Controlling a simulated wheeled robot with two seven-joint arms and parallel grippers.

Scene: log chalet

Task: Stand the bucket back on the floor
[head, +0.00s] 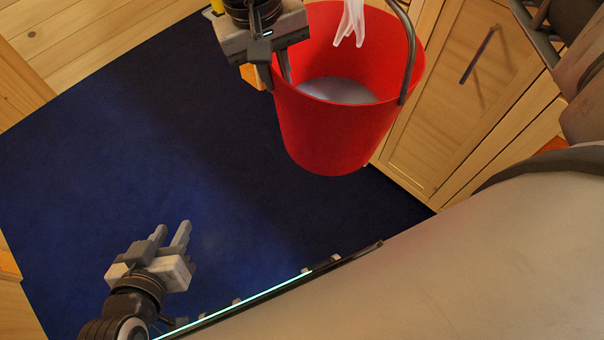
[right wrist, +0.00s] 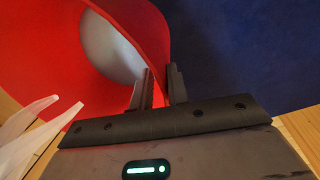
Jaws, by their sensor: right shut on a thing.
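The red bucket (head: 330,135) is at the upper middle of the head view, close to upright, with a grey surface (head: 338,90) inside and a dark handle (head: 410,50) at its right side. My right gripper (head: 285,70) is shut on the bucket's left rim. In the right wrist view, the fingers (right wrist: 160,75) pinch the red wall of the bucket (right wrist: 155,30). The bucket hides the floor under it, so I cannot tell how high its base is. My left gripper (head: 172,232) is open and empty at the lower left, over the blue rug (head: 110,150).
A pale, fingered thing (head: 350,22) shows at the bucket's far rim; it is also in the right wrist view (right wrist: 35,120). A wooden cabinet (head: 465,95) stands close on the bucket's right. The rug's left and middle are clear. Wooden boards (head: 80,35) lie beyond it.

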